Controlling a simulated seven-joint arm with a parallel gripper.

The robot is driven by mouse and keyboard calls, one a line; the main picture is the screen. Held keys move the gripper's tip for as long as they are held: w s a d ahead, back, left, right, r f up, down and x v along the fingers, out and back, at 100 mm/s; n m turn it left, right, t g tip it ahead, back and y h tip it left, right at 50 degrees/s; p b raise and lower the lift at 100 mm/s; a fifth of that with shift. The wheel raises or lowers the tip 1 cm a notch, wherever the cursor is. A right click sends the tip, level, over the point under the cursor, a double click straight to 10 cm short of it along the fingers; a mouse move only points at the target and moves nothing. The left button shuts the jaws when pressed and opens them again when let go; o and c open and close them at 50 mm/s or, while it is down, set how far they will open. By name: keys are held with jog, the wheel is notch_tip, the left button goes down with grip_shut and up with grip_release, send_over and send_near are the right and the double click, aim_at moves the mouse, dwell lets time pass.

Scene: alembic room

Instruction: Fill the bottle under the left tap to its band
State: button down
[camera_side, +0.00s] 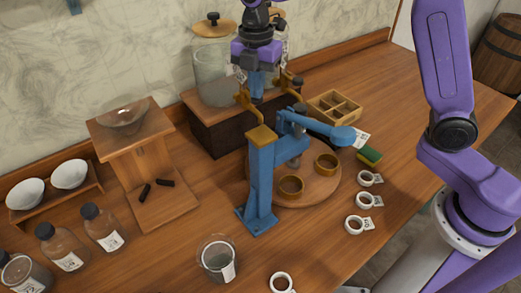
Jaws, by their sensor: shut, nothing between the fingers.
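Two large glass jars stand on a dark wooden stand (212,131) at the back. A brass left tap (243,97) and a brass right tap (293,84) show at their front. My gripper (257,95) is shut and empty, pointing down beside the left tap; I cannot tell if it touches. No bottle can be made out under the left tap, where the blue press (261,180) hides much of the space. Two capped bottles (106,228) (61,247) and a dark-filled jar (22,275) stand at the left. No band can be made out.
An open glass beaker (217,259) stands in front. A wooden stand (148,160) holds a glass bowl.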

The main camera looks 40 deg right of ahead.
jog(key=shift+r, duration=3.3)
jog(key=shift+s, duration=0.25)
jog(key=s+d+f+m, duration=0.3)
jog(key=s+d, duration=0.1)
jog(key=s, duration=0.6)
jog(key=s+d+f+m, duration=0.3)
jog(key=s+d+m, duration=0.1)
jog(key=s, duration=0.6)
jog(key=s+d+f+m, duration=0.3)
jog(key=s+d+m, duration=0.1)
jog(key=s, duration=0.7)
jog(key=shift+d, duration=0.55)
